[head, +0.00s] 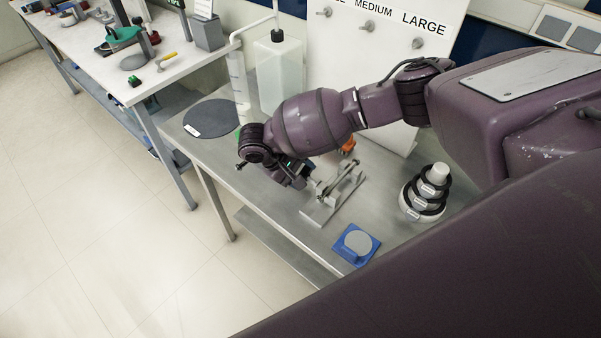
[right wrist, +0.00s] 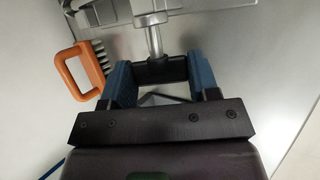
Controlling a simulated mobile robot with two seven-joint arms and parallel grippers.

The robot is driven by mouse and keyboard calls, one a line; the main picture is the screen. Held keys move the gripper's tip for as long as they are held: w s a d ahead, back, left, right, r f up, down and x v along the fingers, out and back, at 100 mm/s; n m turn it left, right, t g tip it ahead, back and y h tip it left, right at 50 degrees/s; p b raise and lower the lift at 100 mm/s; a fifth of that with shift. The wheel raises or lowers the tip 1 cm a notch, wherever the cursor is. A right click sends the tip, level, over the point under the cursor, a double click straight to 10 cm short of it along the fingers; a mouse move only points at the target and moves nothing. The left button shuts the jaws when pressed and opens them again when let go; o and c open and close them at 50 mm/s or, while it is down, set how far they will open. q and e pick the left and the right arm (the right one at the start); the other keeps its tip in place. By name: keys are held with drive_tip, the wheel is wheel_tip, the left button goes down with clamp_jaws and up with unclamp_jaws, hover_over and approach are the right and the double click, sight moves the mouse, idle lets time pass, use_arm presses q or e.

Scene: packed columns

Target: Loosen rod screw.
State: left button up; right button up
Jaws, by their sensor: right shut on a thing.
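The rod screw has a black cross-piece (right wrist: 160,70) on a silver shaft (right wrist: 155,40) in the right wrist view. The shaft runs up into a grey metal clamp fixture (right wrist: 150,8). My right gripper (right wrist: 161,76) has its blue fingers on both ends of the black cross-piece and is shut on it. In the head view, my right gripper (head: 297,174) is at the left end of the grey fixture (head: 333,198) on the metal table, and it hides the screw there. My left gripper is not in view.
An orange-handled brush (right wrist: 72,78) lies beside the fixture. A blue pad with a grey disc (head: 356,244) and a cone of black rings (head: 425,192) stand on the table (head: 285,222). A dark round mat (head: 210,118) and clear containers (head: 279,75) are at the back.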

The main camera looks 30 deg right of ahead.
drive_tip(key=y, duration=0.2)
drive_tip(key=n+g+y, duration=0.1)
drive_tip(key=y, duration=0.1)
drive_tip(key=shift+w+d+r, duration=0.15)
drive_tip(key=shift+d, duration=0.05)
drive_tip(key=shift+g, duration=0.3)
drive_tip(key=o, duration=0.9)
drive_tip(key=shift+o, duration=0.2)
drive_tip(key=v, duration=1)
drive_tip(key=shift+r+b, duration=0.4)
drive_tip(key=shift+b, duration=0.05)
drive_tip(key=shift+w+d, duration=0.1)
